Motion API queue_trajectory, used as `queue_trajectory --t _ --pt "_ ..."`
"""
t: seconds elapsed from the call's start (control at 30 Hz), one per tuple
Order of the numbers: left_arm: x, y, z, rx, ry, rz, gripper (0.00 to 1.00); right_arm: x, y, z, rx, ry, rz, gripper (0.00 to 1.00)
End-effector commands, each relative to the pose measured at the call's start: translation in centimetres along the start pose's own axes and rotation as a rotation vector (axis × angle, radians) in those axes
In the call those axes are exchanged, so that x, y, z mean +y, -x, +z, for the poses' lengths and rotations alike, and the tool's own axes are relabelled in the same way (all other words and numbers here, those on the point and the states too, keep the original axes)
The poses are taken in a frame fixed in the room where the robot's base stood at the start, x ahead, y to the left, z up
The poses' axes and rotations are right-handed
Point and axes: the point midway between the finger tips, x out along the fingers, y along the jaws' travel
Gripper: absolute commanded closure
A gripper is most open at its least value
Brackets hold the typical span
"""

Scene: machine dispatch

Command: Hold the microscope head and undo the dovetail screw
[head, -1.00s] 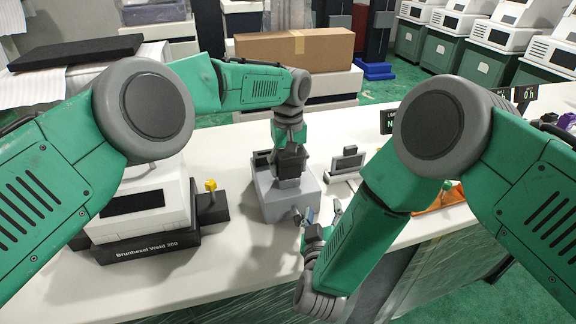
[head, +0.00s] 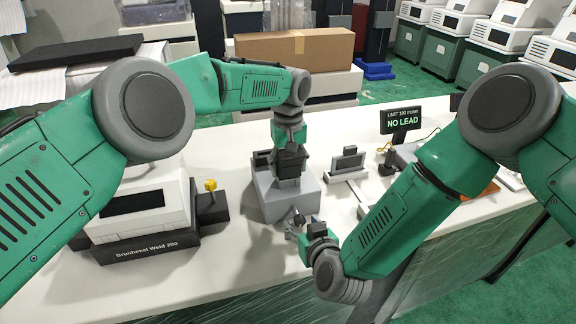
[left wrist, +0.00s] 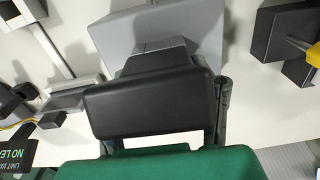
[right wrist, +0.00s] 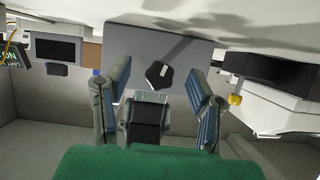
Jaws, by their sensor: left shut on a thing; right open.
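The dark microscope head (head: 290,163) stands on a grey block (head: 270,205) on the white bench. My left gripper (head: 289,148) comes down on it from above and is shut on it. In the left wrist view the black head (left wrist: 150,107) fills the space between the fingers. A dark knob, apparently the dovetail screw (right wrist: 159,75), shows on the grey block's face in the right wrist view. My right gripper (head: 304,231) is open in front of that face. Its fingers stand either side of the knob in the picture, with visible gaps; depth is unclear.
A Brunhexel Weld 200 machine (head: 145,205) with a yellow knob (head: 210,185) stands left of the block. A small grey device (head: 349,160) stands right of it, and a NO LEAD display (head: 400,120) further right. Bare bench (head: 235,262) lies in front.

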Motion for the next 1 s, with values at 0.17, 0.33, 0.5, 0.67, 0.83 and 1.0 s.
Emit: queue_trajectory --t 0.17,0.33,0.5,0.67,0.83,1.0 --pt "0.1 0.1 0.0 0.001 0.000 0.001 0.89 0.0 -1.6 -0.7 0.001 0.001 0.000 0.51" --pt "0.1 0.1 0.0 0.001 0.000 0.002 0.89 0.0 -2.2 -0.9 0.000 0.000 0.000 0.51" --pt "0.1 0.1 0.0 0.001 0.000 0.001 0.89 0.0 -2.3 -0.9 0.000 0.000 0.000 0.51" --pt "0.1 0.1 0.0 0.001 0.000 0.001 0.89 0.0 -2.2 -0.9 0.000 0.000 0.000 0.79" --pt "0.1 0.1 0.0 0.001 0.000 0.001 0.89 0.0 -2.2 -0.9 0.000 0.000 0.000 1.00" --pt "0.1 0.1 0.0 0.001 0.000 0.001 0.89 0.0 -2.2 -0.9 0.000 0.000 0.001 1.00"
